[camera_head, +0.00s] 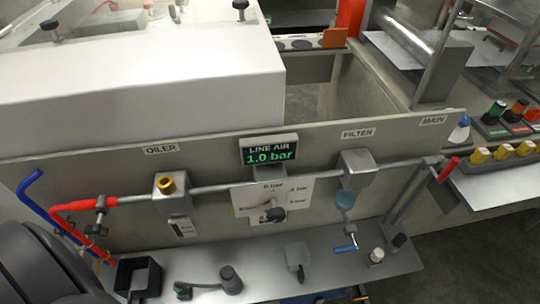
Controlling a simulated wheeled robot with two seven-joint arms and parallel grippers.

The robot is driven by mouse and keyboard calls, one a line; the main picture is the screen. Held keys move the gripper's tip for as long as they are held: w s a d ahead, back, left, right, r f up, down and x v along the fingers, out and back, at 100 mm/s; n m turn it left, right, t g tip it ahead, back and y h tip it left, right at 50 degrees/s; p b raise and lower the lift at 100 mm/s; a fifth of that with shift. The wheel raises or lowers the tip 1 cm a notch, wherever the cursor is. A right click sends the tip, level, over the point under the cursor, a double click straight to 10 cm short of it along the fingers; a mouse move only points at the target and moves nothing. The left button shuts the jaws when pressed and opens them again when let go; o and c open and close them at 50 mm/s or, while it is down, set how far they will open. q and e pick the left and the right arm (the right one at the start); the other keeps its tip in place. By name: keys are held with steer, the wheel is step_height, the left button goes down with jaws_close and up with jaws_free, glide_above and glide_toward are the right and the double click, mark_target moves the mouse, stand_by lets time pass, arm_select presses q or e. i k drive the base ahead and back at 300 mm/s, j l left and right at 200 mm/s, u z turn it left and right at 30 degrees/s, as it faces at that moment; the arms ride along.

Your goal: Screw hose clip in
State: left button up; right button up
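A red hose (76,204) runs along the left end of the grey air line. A small dark clip-like fitting with a knob (100,204) sits around or against the red hose near its right end; I cannot tell which, nor how tight it is. A blue hose (45,212) bends down on the left and passes close to the red one. A large dark rounded shape fills the lower left corner, probably part of my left arm. No fingertips of my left gripper show there. My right gripper is not in view.
A LINE AIR display (268,150) reads 1.0 bar above a dial plate (272,198). A brass-topped oiler (172,192) and a filter (357,168) hang on the line. A black open box (138,277), a dark-knobbed tool (230,279) and a blue-handled valve (346,246) are on the grey shelf.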

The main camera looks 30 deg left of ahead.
mark_target(97, 228)
steer(key=u, duration=2.4)
